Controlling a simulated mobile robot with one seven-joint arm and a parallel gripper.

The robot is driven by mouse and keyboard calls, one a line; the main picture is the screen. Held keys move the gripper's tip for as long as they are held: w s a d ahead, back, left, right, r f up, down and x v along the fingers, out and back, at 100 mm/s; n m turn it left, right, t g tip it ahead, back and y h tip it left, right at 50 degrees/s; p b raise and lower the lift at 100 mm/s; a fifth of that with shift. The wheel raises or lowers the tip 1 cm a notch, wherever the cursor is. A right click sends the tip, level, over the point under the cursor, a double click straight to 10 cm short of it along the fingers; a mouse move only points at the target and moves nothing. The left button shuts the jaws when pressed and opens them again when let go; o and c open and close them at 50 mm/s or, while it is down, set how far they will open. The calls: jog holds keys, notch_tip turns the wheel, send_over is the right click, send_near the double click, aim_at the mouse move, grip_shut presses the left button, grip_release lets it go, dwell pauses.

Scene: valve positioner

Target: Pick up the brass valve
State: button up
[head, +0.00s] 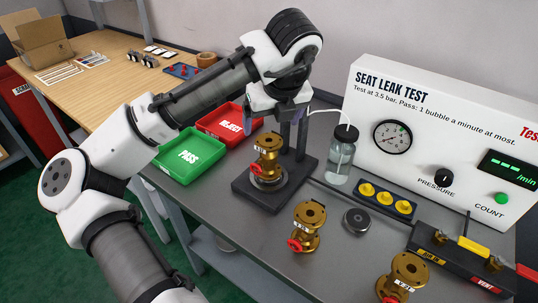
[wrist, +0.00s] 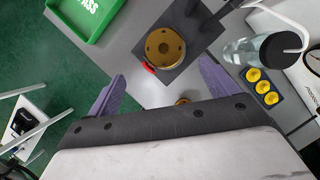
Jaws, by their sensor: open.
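Three brass valves show in the head view. One valve (head: 267,158) stands upright on a dark test stand (head: 245,190), another (head: 308,224) stands on the bench in front of it, and a third (head: 404,274) is at the lower right. My gripper (head: 285,116) has purple fingers and hangs by the top of the stand's valve, pointing down. In the wrist view my gripper (wrist: 162,70) is open and empty. The round flange of the stand's valve (wrist: 165,48) shows just beyond the fingertips, with its red handwheel (wrist: 149,67). A sliver of brass (wrist: 183,101) shows at the palm edge.
A green PASS tray (head: 185,160) and a red REJECT tray (head: 230,125) lie left of the stand. A glass bottle (head: 341,155) with a tube and the stand's dark posts (head: 301,140) are close on the right. A black disc (head: 356,222) lies on the bench.

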aim_at(269, 140)
jog(key=x, duration=0.2)
jog(key=p+x, duration=0.1)
jog(key=x, duration=0.5)
jog(key=shift+w+d, duration=0.25)
jog(key=shift+d, duration=0.05)
jog(key=shift+r, duration=0.1)
grip_shut()
